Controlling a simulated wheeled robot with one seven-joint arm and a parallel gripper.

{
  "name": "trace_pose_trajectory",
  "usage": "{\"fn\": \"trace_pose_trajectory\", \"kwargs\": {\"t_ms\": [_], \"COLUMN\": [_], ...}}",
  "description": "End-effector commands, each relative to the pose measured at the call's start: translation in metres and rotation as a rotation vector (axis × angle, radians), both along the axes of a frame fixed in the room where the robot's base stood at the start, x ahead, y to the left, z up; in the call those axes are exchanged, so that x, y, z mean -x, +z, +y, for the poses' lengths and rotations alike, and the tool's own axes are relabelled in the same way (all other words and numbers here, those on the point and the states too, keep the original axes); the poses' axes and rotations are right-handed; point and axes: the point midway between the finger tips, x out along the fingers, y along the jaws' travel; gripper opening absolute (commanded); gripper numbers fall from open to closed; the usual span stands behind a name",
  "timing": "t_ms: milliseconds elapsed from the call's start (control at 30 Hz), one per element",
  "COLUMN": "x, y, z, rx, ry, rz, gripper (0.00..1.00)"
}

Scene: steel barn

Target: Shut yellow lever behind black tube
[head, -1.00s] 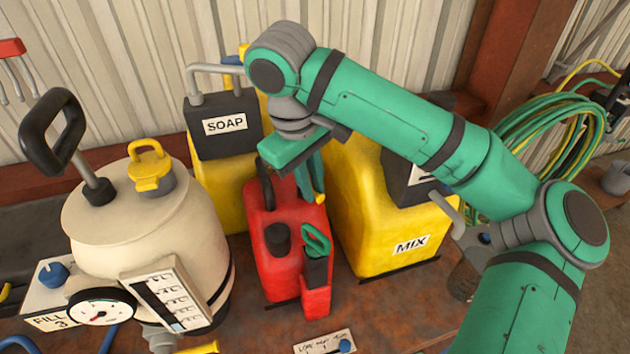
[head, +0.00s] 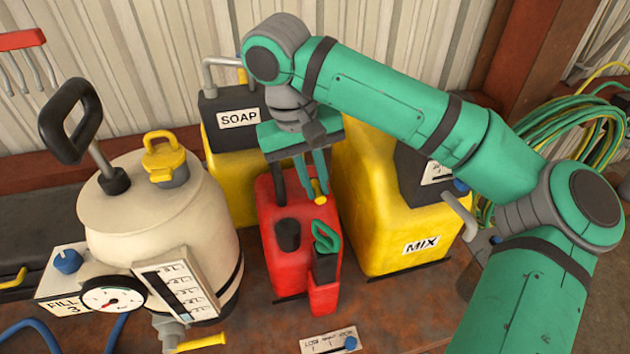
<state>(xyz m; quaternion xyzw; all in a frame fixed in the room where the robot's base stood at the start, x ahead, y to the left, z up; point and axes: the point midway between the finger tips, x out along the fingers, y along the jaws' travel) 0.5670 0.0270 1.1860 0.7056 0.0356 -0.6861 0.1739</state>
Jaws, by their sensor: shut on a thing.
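My gripper (head: 319,188) points down over the back right of the red can (head: 290,215), in front of the yellow jugs. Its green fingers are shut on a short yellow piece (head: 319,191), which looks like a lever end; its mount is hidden. A black upright grip or tube (head: 278,183) stands on the can to the left of the fingers. A stubby black spout (head: 288,235) and a black holder (head: 325,266) with a green loop are nearer the camera. I cannot tell which of these is the task's black tube.
A cream tank (head: 140,225) with a tall black handle stands at left, with another yellow lever (head: 202,343) low at its outlet. The SOAP jug (head: 232,170) is behind, and the MIX jug (head: 385,220) stands close on the right. Bench in front is mostly clear.

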Motion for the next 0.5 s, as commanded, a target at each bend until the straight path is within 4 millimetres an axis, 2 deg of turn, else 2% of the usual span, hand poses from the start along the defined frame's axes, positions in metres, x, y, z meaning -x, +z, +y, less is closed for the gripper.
{"fn": "trace_pose_trajectory", "kwargs": {"t_ms": [267, 300, 367, 500], "x": [0.0009, 0.0009, 0.0007, 0.0003], "y": [0.0000, 0.0000, 0.0000, -0.0001], "z": [-0.0002, -0.0001, 0.0000, 0.0003], "rx": [0.000, 0.000, 0.000, -0.002], "ry": [-0.001, 0.000, -0.001, 0.000], "rz": [0.002, 0.002, 0.002, 0.001], "gripper": [0.00, 0.15, 0.29, 0.31]}}
